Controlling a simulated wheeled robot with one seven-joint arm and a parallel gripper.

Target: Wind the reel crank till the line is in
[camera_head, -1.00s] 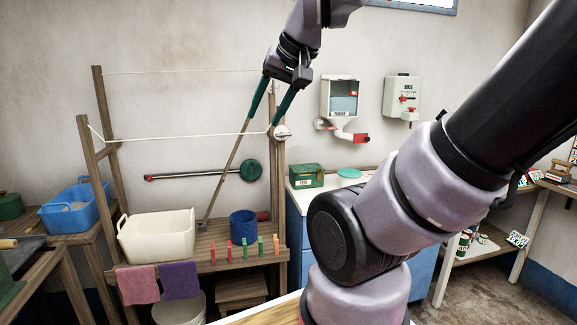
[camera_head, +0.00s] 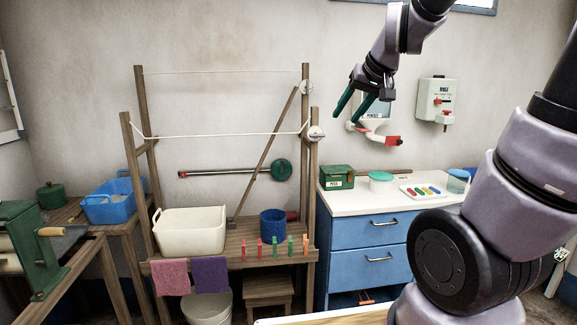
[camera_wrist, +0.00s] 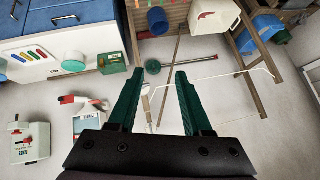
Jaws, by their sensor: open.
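A frame of wooden posts carries a thin white line (camera_head: 220,137) that sags slightly between its front posts. A pale round reel (camera_head: 316,133) sits on the right front post; its crank is too small to make out. A similar pale disc (camera_head: 306,87) is on the right rear post. My gripper (camera_head: 354,112), with long green fingers, is open and empty, up and right of the reel in the head view, in front of the powder dispenser. In the wrist view my gripper (camera_wrist: 160,73) points toward the wall; a pale disc (camera_wrist: 146,88) shows between the fingers.
Below the line are a cream tub (camera_head: 190,232), a blue pot (camera_head: 272,223) and several coloured pegs on a wooden bench. A leaning wooden pole (camera_head: 265,155) crosses the frame. A blue cabinet (camera_head: 368,238) stands right, under the red-handled dispenser (camera_head: 437,98). A green cranked machine (camera_head: 35,245) is far left.

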